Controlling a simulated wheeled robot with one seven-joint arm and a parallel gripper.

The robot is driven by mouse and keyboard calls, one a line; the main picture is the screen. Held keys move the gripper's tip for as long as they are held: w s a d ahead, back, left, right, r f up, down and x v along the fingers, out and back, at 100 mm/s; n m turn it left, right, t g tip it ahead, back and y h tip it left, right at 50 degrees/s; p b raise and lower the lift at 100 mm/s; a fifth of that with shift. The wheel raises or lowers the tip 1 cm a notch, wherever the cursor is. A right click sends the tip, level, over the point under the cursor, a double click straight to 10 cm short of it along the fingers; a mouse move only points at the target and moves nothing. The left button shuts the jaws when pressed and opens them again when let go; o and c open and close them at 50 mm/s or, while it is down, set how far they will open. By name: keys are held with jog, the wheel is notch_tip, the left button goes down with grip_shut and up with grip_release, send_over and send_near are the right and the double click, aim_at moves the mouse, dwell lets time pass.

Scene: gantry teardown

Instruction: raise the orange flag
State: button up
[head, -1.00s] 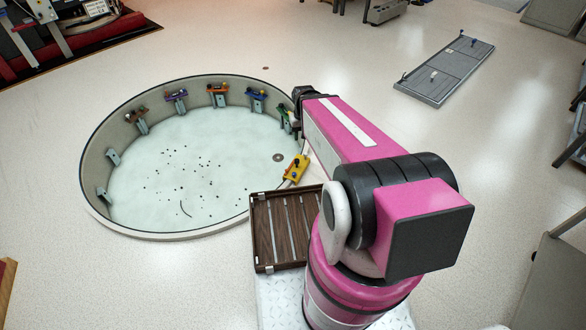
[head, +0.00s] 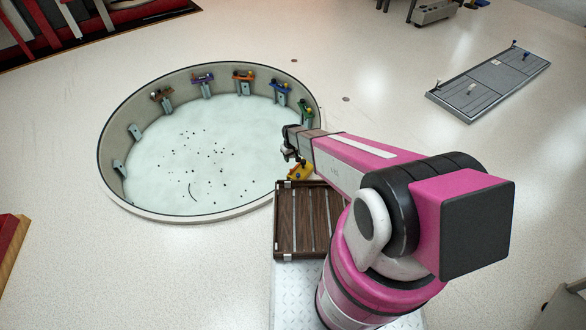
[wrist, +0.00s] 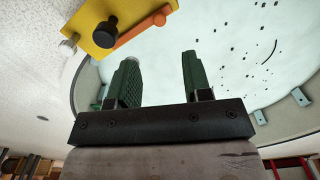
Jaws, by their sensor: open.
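A yellow plate (wrist: 112,25) with a black knob (wrist: 105,33) and an orange bar (wrist: 143,29) is at the upper left of the wrist view. The orange bar lies slanted along the plate; I cannot tell whether it is the flag. In the head view the yellow unit (head: 300,171) is on the near right rim of the round basin, partly hidden by my arm. A unit with an orange top (head: 243,76) is on the far wall. My gripper (wrist: 160,65) is open and empty, its dark green fingers apart, beside the yellow plate in the wrist view.
The round basin (head: 115,190) has a pale floor with scattered dark specks. Brown (head: 162,95), purple (head: 203,78), blue (head: 279,86) and green (head: 306,109) units line its wall. A slatted wooden tray (head: 278,225) is close by my arm. A grey panel (head: 490,85) lies at the right.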

aim_at(296, 166)
notch_tip(296, 166, down, 10)
jog(key=shift+r, duration=0.1)
dwell(0.4)
grip_shut()
